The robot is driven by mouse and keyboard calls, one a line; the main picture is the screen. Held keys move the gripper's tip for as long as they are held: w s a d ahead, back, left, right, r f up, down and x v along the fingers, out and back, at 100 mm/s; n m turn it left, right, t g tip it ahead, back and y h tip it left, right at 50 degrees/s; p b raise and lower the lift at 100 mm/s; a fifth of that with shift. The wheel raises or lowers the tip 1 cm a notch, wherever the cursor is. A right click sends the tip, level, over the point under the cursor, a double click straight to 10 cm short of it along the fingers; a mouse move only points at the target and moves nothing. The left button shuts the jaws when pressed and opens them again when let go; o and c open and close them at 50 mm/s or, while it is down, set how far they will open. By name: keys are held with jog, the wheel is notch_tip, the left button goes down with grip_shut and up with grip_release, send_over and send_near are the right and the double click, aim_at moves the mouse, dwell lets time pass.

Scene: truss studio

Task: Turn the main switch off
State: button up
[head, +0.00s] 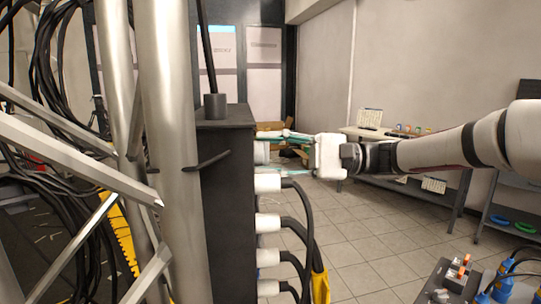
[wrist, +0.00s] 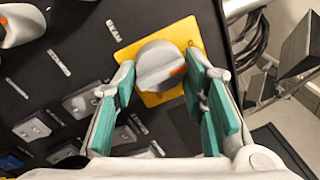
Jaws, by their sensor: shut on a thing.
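The main switch is a round grey knob (wrist: 160,65) with an orange mark, on a yellow square plate (wrist: 190,32) on the dark panel of a box. My gripper (wrist: 160,78) has its teal-padded fingers on either side of the knob and is shut on it. In the head view my gripper (head: 283,150) reaches from the right to the far side of the black box (head: 228,215). The switch is hidden there behind the box's edge.
White plugs (head: 268,222) with black cables stick out of the box's right side. Metal truss tubes (head: 168,130) stand close at the left. In the wrist view, grey socket covers (wrist: 85,100) lie left of the gripper.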

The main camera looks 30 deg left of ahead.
jog(key=shift+s+f, duration=0.1)
jog(key=shift+f, duration=0.1)
jog(key=o, duration=1.1)
jog(key=shift+o, duration=0.2)
jog(key=shift+r, duration=0.1)
jog(key=v, duration=1.2)
